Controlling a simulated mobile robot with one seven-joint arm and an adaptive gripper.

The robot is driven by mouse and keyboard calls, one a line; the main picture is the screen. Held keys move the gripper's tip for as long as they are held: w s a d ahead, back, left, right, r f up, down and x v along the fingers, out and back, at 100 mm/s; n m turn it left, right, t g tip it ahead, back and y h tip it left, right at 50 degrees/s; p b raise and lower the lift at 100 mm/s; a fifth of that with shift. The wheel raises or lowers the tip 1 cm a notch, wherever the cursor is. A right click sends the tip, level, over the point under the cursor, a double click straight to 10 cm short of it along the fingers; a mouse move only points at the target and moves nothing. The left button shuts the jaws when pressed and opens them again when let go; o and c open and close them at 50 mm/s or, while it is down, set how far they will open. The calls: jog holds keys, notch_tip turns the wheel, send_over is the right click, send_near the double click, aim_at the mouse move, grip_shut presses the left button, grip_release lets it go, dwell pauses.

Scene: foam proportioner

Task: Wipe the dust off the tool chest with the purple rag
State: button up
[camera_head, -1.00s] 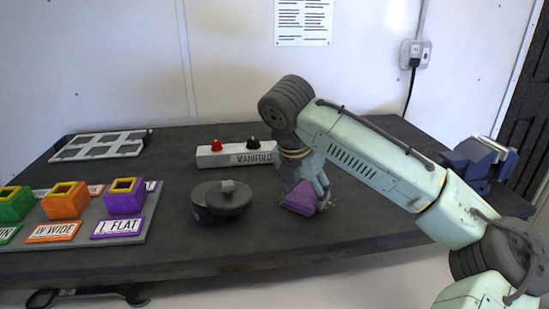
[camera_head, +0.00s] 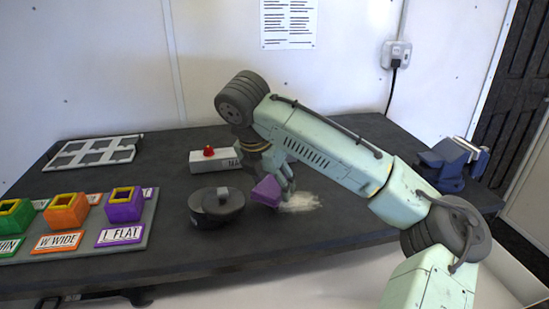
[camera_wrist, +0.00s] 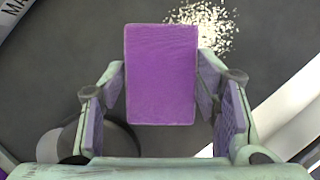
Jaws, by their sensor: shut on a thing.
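The purple rag (camera_head: 266,190) is a block-like pad held in my gripper (camera_head: 279,184), tilted in the head view. In the wrist view the rag (camera_wrist: 160,75) sits between the two fingers of my gripper (camera_wrist: 162,95), which is shut on it. A pale patch of dust (camera_head: 301,203) lies on the dark top (camera_head: 345,220), just right of the rag. In the wrist view the dust (camera_wrist: 212,28) shows past the rag's upper right corner, partly hidden by it. I cannot tell whether the rag touches the top. No separate tool chest is distinguishable.
The manifold block (camera_head: 212,160) with a red knob is behind. A board with coloured sockets (camera_head: 95,240) is at left, a blue vise (camera_head: 452,165) at right. The top right of the dust is clear.

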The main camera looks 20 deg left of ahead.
notch_tip(320, 180, up, 2)
jog(key=shift+p, duration=0.7)
jog(key=shift+r, duration=1.1)
